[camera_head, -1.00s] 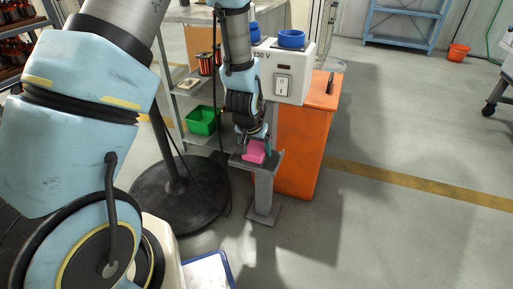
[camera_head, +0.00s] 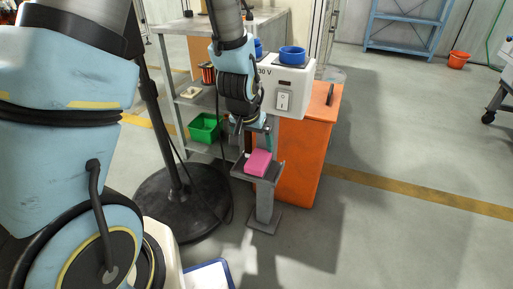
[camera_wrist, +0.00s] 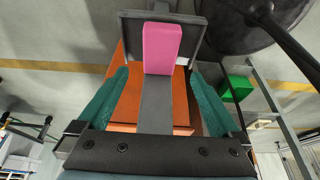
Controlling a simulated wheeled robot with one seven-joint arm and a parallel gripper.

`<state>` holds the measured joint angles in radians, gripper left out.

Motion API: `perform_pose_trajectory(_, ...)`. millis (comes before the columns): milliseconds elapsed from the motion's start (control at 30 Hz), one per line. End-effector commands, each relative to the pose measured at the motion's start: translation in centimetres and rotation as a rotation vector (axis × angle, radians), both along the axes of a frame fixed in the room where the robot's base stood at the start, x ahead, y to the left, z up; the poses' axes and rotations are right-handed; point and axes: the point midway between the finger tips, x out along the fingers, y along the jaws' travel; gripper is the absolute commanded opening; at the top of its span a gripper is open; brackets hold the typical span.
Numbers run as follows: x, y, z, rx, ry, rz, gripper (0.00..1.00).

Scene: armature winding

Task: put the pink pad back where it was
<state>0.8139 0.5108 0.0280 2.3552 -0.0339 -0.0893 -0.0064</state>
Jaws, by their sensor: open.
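The pink pad (camera_head: 258,162) rests on the small grey tray (camera_head: 241,174) on top of a grey post. In the wrist view the pad (camera_wrist: 161,48) lies beyond my fingertips, on the same tray (camera_wrist: 133,22). My gripper (camera_head: 251,131) is above the tray and apart from the pad. In the wrist view its two green fingers (camera_wrist: 160,88) are spread wide with nothing between them touching.
A green bin (camera_head: 204,127) sits on the grey shelf at left. A black round stand base (camera_head: 180,205) is on the floor.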

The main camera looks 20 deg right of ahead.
Motion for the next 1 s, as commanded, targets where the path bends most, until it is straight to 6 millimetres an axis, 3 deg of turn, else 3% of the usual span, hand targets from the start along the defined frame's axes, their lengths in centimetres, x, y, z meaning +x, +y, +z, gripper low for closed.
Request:
perform_pose_trajectory(33,-0.2,0.2,1.1,-0.001,-0.001,0.0,1.0)
perform_pose_trajectory(200,-0.7,0.6,2.7,0.0,-0.001,-0.001,1.0)
perform_pose_trajectory(467,-0.8,1.0,3.1,0.0,0.001,0.004,1.0)
perform_pose_trajectory(567,0.0,2.6,3.8,0.006,0.008,0.043,1.0)
perform_pose_trajectory(667,1.3,6.6,5.2,0.019,0.032,0.135,1.0)
perform_pose_trajectory(800,2.2,14.6,7.8,0.046,0.084,0.314,1.0)
perform_pose_trajectory(1000,0.4,23.9,10.5,0.076,0.164,0.536,1.0)
